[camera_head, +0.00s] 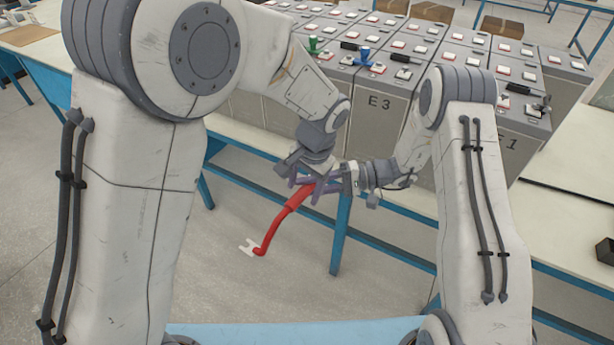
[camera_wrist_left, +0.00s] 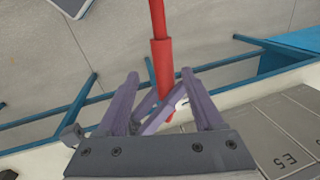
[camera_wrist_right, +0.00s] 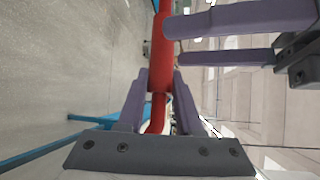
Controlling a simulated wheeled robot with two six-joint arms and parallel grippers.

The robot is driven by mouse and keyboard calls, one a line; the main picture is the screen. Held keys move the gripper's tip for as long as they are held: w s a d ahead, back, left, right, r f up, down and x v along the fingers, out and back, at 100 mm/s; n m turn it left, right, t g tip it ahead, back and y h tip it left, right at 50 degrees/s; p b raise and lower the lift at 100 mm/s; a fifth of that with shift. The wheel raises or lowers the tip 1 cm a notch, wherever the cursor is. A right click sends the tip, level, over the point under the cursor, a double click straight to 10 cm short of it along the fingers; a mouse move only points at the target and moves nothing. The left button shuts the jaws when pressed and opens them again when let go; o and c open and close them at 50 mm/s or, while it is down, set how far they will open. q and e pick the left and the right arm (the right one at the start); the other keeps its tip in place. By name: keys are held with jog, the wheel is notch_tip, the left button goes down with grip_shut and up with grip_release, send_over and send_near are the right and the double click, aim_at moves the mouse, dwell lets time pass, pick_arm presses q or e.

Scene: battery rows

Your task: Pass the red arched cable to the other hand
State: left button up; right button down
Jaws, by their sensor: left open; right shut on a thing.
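The red arched cable (camera_head: 285,213) hangs in front of the bench, its pale forked end low at the left. My right gripper (camera_wrist_right: 160,78) is shut on it; in the right wrist view the red cable (camera_wrist_right: 161,50) runs up and down between its fingers. My left gripper (camera_head: 308,187) is open and close beside the right one. In the left wrist view the cable (camera_wrist_left: 161,60) passes between the open left fingers (camera_wrist_left: 160,76), with right gripper fingers behind. The cable's other end is hidden by the grippers.
Grey battery blocks (camera_head: 385,105) with red and white terminals stand in rows on the bench behind. Green and blue pieces (camera_head: 362,57) sit on top of some. The bench's blue frame (camera_head: 341,235) is below. Open floor (camera_head: 240,290) lies under the cable.

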aim_at(299, 205)
pick_arm(q)
jog(key=f, duration=0.5)
jog(key=a+f, duration=0.1)
jog(key=f, duration=0.1)
jog(key=shift+w+f, duration=0.15)
jog(key=shift+w, duration=0.25)
jog(key=shift+c, duration=0.2)
grip_shut()
jog(key=shift+d, duration=0.1)
jog(key=shift+d, duration=0.1)
pick_arm(e)
jog(key=shift+w+a+r, duration=0.1)
dwell(0.4)
jog(key=c, duration=0.6)
grip_release()
jog(key=shift+o, duration=0.5)
